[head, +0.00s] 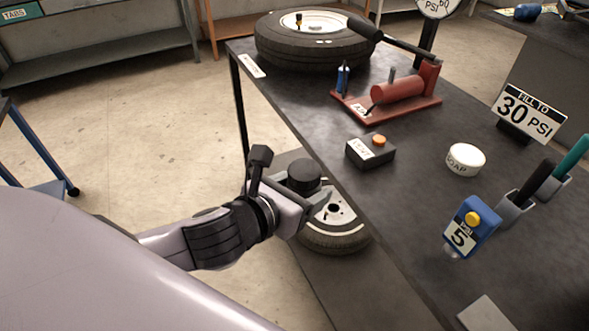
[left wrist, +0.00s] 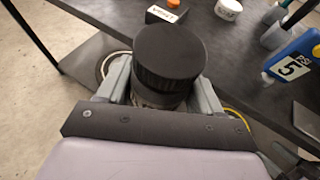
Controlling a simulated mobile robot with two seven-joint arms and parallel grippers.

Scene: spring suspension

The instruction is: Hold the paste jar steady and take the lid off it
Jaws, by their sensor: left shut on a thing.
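A jar with a wide ribbed black lid (head: 304,175) is held in my left gripper (head: 316,192), off the left edge of the workbench. I take it to be the paste jar; no label on it shows. In the left wrist view the black lid (left wrist: 168,55) sits on top of the jar, and the grey fingers (left wrist: 162,98) close on the body from both sides below it. Most of the body is hidden by the lid and fingers.
The dark workbench (head: 420,215) carries a white soap tub (head: 465,159), a black box with an orange button (head: 370,150), a blue gauge (head: 470,228), a red pump (head: 398,90) and a tire (head: 315,50). Another tire (head: 335,240) lies low beneath the gripper.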

